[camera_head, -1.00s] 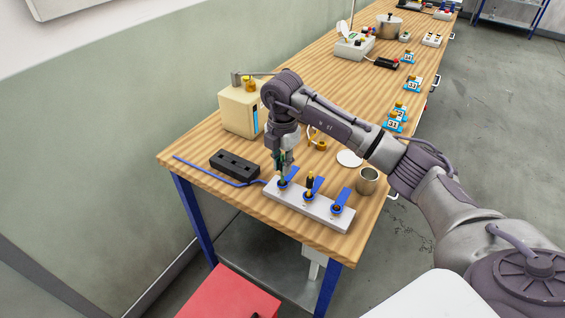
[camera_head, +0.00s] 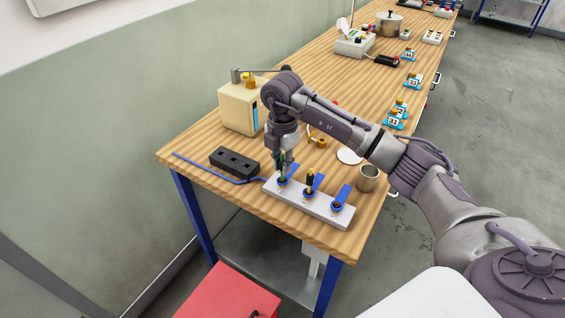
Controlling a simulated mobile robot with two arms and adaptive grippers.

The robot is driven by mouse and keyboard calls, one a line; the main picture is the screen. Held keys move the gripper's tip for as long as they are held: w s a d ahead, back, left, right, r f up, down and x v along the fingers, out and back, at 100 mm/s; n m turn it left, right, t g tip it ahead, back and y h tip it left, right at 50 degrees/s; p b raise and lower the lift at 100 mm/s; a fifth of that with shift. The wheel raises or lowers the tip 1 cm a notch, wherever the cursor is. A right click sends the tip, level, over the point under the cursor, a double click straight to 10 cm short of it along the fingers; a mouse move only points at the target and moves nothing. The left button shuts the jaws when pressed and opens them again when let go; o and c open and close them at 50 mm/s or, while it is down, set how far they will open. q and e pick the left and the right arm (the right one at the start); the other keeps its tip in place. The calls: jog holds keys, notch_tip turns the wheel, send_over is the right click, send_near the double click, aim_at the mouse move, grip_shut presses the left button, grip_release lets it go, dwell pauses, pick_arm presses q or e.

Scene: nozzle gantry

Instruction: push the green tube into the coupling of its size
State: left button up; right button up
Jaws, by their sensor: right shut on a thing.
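A white block (camera_head: 323,214) near the front of the table bears three blue-ringed couplings in a row, each with a blue lever: left (camera_head: 282,182), middle (camera_head: 309,192) and right (camera_head: 337,206). My right gripper (camera_head: 284,168) points down over the left coupling and is shut on the green tube (camera_head: 278,160). Little of the tube shows between the fingers. Its lower end is at or just above the left coupling; I cannot tell whether it is inside. A dark piece with a yellow part (camera_head: 310,179) stands in the middle coupling. My left gripper is out of view.
A black block with holes (camera_head: 234,162) and a thin blue rod (camera_head: 212,170) lie left of the white block. A metal cup (camera_head: 368,178) stands at its right, near a white disc (camera_head: 349,156). A beige machine (camera_head: 240,108) stands behind. A red box (camera_head: 228,294) is below the table.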

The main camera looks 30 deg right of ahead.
jog(key=shift+f+b, duration=0.3)
jog(key=shift+f, duration=0.25)
jog(key=o, duration=0.8)
